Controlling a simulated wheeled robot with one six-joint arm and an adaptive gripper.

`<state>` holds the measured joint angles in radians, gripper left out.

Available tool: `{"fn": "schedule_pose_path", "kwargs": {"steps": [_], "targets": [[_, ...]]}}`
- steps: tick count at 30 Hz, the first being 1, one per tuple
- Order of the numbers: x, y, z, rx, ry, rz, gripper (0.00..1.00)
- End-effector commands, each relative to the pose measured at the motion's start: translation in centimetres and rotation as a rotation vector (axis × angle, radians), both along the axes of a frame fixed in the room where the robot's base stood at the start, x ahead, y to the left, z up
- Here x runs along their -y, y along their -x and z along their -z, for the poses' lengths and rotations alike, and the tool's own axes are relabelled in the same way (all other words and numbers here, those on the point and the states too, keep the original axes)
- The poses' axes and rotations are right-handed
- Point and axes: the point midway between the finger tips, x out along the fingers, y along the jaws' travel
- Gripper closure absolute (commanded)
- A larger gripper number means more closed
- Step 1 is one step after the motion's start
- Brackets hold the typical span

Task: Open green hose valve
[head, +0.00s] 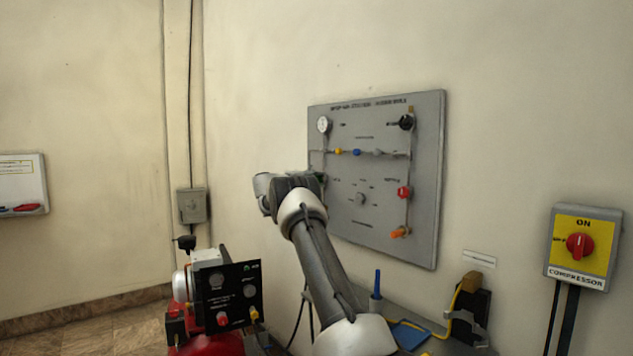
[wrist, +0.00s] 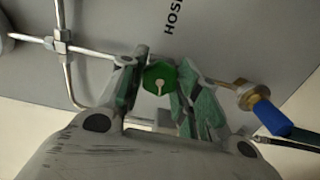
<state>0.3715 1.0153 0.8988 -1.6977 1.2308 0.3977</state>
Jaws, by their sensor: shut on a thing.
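The green hose valve (wrist: 159,75) is a green knob with a pale pointer mark, in the upper middle of the wrist view. My gripper (wrist: 161,88) has one finger on each side of the knob and is shut on it. The word beginning "HOS" is printed on the grey panel just above the knob. In the head view my arm reaches to the left edge of the grey panel (head: 376,225). There the arm hides the green valve and my fingers.
In the wrist view a metal pipe (wrist: 66,75) runs left of the knob, and a brass fitting with a blue hose end (wrist: 268,116) is at right. A red compressor (head: 210,343) stands low left, and a yellow compressor switch (head: 583,248) is at far right.

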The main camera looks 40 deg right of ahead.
Motion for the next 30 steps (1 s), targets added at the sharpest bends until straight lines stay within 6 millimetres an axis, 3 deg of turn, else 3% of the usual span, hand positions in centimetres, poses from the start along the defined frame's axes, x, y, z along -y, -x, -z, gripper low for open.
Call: {"fn": "schedule_pose_path", "kwargs": {"steps": [30], "targets": [[-0.12, -0.13, 0.1, -0.962, -0.008, -0.004, 0.91]]}}
